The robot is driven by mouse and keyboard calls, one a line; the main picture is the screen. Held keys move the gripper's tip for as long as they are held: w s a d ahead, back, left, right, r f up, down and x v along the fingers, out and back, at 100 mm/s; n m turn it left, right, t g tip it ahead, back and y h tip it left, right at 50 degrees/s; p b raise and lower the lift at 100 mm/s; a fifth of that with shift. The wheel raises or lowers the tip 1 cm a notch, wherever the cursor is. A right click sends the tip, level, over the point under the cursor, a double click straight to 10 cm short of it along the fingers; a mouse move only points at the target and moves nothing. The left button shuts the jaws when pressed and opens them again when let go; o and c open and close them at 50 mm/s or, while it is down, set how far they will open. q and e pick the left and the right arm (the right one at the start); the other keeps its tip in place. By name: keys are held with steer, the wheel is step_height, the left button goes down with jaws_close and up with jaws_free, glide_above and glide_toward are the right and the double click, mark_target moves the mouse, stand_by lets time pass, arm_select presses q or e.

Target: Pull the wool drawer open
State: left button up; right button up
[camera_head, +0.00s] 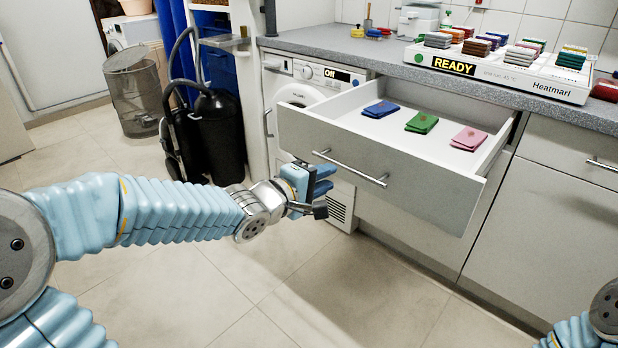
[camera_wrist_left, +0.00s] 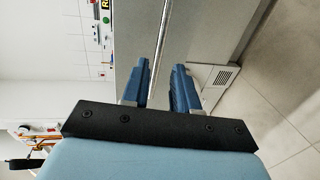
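The wool drawer (camera_head: 400,180) stands pulled out from under the worktop, with a grey front and a white inside. Its bar handle (camera_head: 350,167) runs across the front. A blue (camera_head: 380,109), a green (camera_head: 421,122) and a pink (camera_head: 469,139) folded piece lie in it. My left gripper (camera_head: 326,179) is just in front of the handle's left end. In the left wrist view its blue fingers (camera_wrist_left: 160,84) are apart, with the handle bar (camera_wrist_left: 160,40) running between them and gaps at the sides. My right gripper is out of view.
A white rack marked Heatmarl (camera_head: 505,75) with a READY sign stands on the grey worktop (camera_head: 345,46). A white washing machine (camera_head: 318,83) is left of the drawer. A black vacuum cleaner (camera_head: 218,130) and a mesh bin (camera_head: 135,95) stand further left. The floor in front is clear.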

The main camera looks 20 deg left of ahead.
arm_select(q)
steer(key=v, duration=0.5)
steer(key=shift+s+p, duration=0.15)
steer(key=shift+p, duration=0.15)
steer(key=d+f+m+g, duration=0.2)
steer(key=f+g, duration=0.1)
steer(key=f, duration=0.9)
steer(key=d+f+m+g, duration=0.2)
steer(key=f+g, duration=0.1)
steer(key=f, duration=0.9)
steer(key=s+d+f+m+g, duration=0.3)
steer(key=s+f+m+g, duration=0.1)
steer(key=s+f, duration=0.4)
steer(key=s+d+f+m+g+y, duration=0.1)
steer(key=s+d+f+m+g, duration=0.3)
steer(key=s+f, duration=0.4)
step_height(320, 180, down, 6)
steer(key=shift+s+r, duration=0.2)
steer(key=shift+s, duration=0.2)
